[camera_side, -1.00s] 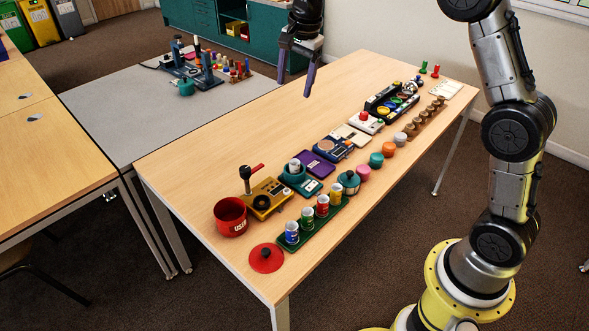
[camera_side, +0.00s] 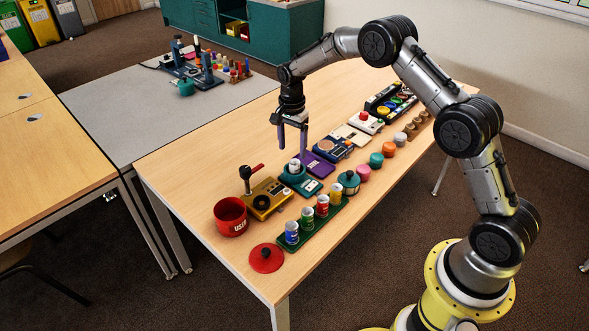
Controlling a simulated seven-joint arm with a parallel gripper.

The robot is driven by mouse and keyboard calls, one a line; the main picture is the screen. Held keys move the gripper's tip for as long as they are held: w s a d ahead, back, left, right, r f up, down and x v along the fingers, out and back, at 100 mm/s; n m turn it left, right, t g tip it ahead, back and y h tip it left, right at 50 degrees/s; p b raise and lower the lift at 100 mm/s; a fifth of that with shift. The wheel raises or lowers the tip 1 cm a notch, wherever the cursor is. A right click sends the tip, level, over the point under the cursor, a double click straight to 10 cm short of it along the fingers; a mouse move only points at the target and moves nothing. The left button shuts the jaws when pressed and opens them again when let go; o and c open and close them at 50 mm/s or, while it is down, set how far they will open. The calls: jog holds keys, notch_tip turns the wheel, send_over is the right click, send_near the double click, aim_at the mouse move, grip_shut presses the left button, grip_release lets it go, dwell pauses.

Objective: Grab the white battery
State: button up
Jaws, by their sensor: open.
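A small white cylinder (camera_side: 295,165), which looks like the white battery, stands upright in the round holder of a teal device (camera_side: 311,186) on the wooden table. My gripper (camera_side: 293,149) points down with its two purple fingers apart and nothing between them. In the picture it is just above the white cylinder, with the right fingertip close to it. I cannot tell the exact height or whether it touches anything.
A gold device with a raised red-handled lever (camera_side: 251,178) and a red pot (camera_side: 230,216) stand to the left. A green rack (camera_side: 313,229) holds several coloured cylinders in front. A purple box (camera_side: 317,165) is close on the right.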

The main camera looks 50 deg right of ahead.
aim_at(294, 161)
jog(key=shift+s+d+f, duration=0.1)
jog(key=shift+s+f, duration=0.05)
jog(key=shift+f, duration=1.25)
jog(key=shift+s+d+f, duration=0.1)
jog(key=shift+f, duration=1.3)
grip_shut()
